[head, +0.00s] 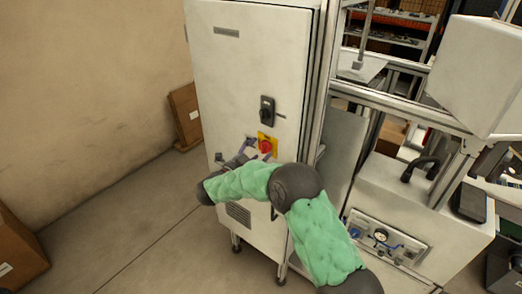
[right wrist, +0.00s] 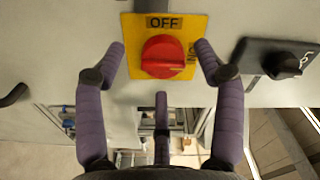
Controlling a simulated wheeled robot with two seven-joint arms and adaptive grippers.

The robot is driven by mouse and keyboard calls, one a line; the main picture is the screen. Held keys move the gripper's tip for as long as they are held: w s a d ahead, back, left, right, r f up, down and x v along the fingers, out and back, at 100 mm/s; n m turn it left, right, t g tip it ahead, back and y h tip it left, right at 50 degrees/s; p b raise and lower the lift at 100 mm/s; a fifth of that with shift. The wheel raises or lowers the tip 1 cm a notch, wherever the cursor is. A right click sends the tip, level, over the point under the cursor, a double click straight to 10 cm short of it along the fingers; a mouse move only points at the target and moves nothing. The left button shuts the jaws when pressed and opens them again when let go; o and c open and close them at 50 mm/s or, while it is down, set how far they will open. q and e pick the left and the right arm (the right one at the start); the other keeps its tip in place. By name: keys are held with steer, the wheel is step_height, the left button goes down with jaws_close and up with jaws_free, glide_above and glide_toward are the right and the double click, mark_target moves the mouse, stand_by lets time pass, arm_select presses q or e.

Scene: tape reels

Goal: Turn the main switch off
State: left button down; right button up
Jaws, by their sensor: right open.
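The main switch is a red knob (right wrist: 163,57) on a yellow plate (right wrist: 193,28), marked OFF above the knob and ON at its right in the right wrist view. The knob's grip looks roughly level, in line with ON. In the head view the red knob (head: 265,147) sits on the front of the pale cabinet. My right gripper (head: 243,151) is open, its purple fingers just left of the plate. In the right wrist view the open right gripper (right wrist: 160,62) has fingers on both sides of the knob and a third below; contact is not visible. My left gripper is not in view.
A black lock handle (head: 267,109) is above the switch; it shows right of the plate in the right wrist view (right wrist: 275,60). A metal frame and machine (head: 400,210) stand right of the cabinet (head: 250,60). Cardboard boxes (head: 185,115) lean by the wall.

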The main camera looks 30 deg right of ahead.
steer(key=shift+x, duration=1.1)
